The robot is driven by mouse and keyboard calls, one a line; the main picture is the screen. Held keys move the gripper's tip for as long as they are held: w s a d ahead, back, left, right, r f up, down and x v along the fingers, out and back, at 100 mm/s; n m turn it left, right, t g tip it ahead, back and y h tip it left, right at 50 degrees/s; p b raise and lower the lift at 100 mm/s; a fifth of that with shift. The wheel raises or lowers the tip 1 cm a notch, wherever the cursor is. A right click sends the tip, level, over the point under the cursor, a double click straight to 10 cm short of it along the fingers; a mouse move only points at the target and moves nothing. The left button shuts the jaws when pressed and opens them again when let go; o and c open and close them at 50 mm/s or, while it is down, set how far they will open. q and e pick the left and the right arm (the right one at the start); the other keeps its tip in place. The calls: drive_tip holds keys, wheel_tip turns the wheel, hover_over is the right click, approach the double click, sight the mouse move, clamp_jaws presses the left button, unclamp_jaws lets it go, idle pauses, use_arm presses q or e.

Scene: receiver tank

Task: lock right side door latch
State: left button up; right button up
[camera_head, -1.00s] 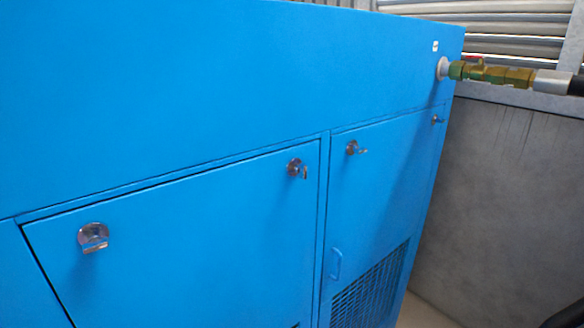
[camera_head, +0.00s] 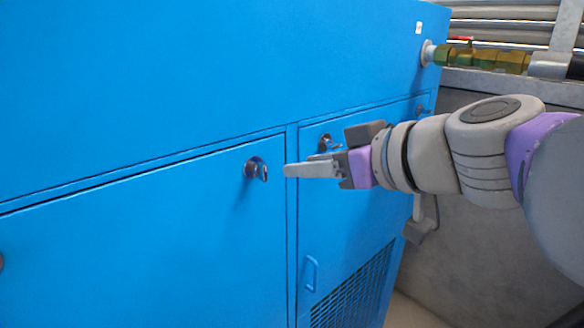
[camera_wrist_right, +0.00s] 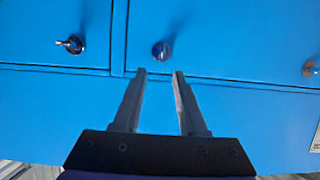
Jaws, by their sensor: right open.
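The wide blue door (camera_head: 150,235) has a round metal latch (camera_head: 256,168) near its upper right corner. The narrow door's latch (camera_wrist_right: 71,44) is left of the fingers. My left gripper is not in view.
Another latch (camera_head: 421,110) sits at the narrow door's far upper corner. A small handle (camera_head: 312,272) and a grille (camera_head: 350,300) are lower on that door. A brass valve and pipe (camera_head: 480,57) stick out at upper right, above my arm. A grey wall (camera_head: 480,260) stands at right.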

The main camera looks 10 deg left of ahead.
sight(266, 170)
drive_tip(key=x, duration=1)
drive_tip(key=shift+a+f, duration=0.15)
drive_tip(key=shift+a, duration=0.1)
clamp_jaws()
